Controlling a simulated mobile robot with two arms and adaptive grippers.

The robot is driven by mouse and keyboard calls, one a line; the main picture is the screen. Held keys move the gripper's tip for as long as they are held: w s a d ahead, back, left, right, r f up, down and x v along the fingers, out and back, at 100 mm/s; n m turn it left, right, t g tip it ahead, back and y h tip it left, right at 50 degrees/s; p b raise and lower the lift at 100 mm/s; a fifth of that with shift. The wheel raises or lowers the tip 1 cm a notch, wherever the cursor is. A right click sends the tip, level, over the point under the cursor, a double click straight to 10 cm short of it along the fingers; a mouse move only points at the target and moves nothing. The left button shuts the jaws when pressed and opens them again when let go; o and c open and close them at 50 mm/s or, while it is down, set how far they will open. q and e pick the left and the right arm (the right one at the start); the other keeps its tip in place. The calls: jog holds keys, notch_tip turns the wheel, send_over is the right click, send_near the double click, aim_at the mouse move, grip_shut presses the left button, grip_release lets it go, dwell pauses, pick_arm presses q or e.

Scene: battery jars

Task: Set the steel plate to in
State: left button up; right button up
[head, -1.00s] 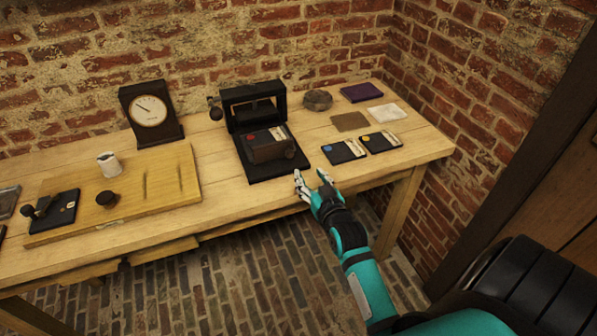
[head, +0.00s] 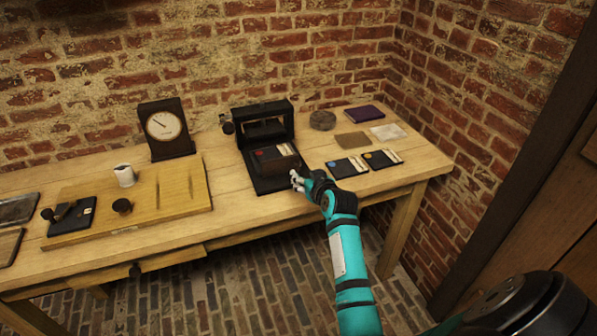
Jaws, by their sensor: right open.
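A black stand (head: 292,118) with an upright frame and a flat base stands near the middle of the table. A dark box (head: 277,158) with a brown front and a red dot on top sits on its base. I cannot clearly make out which part is the steel plate. My right gripper (head: 297,181) is open at the right front corner of the stand's base, close to the box's right end. Its fingers hide that corner, and I cannot tell whether they touch anything. My left gripper is not in view.
Two dark cards with blue (head: 347,167) and yellow (head: 382,159) dots lie right of the stand. Behind them are cloths and a round grey object (head: 322,120). The table's front edge is close to my arm.

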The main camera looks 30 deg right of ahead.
aim_at(297, 170)
jog(key=x, duration=0.6)
jog(key=shift+w+d+f, duration=0.1)
jog(key=shift+w+d, duration=0.05)
jog(key=shift+w, duration=0.1)
grip_shut()
